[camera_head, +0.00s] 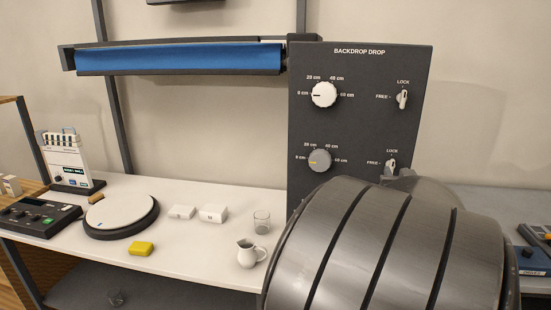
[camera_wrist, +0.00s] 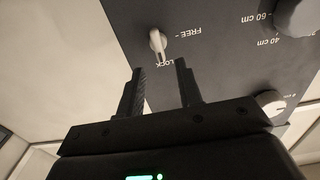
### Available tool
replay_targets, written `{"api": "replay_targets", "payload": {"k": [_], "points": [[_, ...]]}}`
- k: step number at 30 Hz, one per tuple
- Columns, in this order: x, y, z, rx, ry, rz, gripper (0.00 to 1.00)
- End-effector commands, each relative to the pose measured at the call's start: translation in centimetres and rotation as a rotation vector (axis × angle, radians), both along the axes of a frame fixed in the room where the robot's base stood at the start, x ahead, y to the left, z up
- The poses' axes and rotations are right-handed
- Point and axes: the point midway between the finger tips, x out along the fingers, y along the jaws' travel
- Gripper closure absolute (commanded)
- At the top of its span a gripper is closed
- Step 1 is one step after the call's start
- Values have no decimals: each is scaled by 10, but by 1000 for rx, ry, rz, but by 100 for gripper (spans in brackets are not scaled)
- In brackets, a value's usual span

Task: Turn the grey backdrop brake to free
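A dark panel marked BACKDROP DROP (camera_head: 360,72) has two rows, each with a dial and a FREE/LOCK lever. The lower row has a grey dial (camera_head: 319,160) and a pale lever (camera_head: 391,166), partly hidden by my arm. In the wrist view, where the panel appears upside down, this lever (camera_wrist: 157,41) points toward LOCK. My gripper (camera_wrist: 159,67) is open and empty, with its two fingertips just short of the lever and no contact visible. In the head view my arm hides the gripper. The upper lever (camera_head: 402,99) also points toward LOCK.
The upper row has a white dial (camera_head: 324,95). A blue backdrop roll (camera_head: 180,59) hangs left of the panel.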

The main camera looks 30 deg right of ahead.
Motion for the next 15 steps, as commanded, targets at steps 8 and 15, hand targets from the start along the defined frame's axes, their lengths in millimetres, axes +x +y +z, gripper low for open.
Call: {"api": "replay_targets", "payload": {"k": [8, 15], "points": [[25, -25, 0, -1, -1, 0, 67], [31, -31, 0, 1, -1, 0, 67]]}}
